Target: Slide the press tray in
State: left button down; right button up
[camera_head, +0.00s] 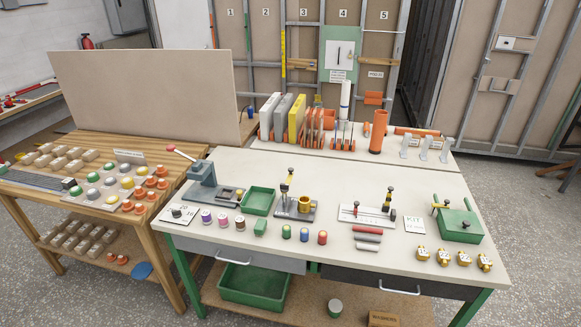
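A small grey-blue bench press (203,178) with a pink-red knob on its lever stands at the left end of the white worktable. A flat grey tray-like part (226,195) sticks out to the right from the press's base and carries small items too small to make out. Whether this part slides, and how far it is out, I cannot tell. Neither of my grippers is in view.
A green bin (259,201) stands right of the press, before a dark fixture with a brass-coloured part (297,204). Several spools and a number card (178,214) lie in front. The left wooden table (90,215) holds many coloured buttons. A green fixture (458,222) is at right.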

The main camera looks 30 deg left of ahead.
aim_at(228, 195)
jog(key=u, duration=1.55)
jog(key=i+j, duration=0.35)
jog(key=i+j+u, duration=0.1)
jog(key=i+j, duration=0.25)
jog(key=i, duration=0.2)
jog(key=i+j, duration=0.3)
jog(key=i, duration=0.15)
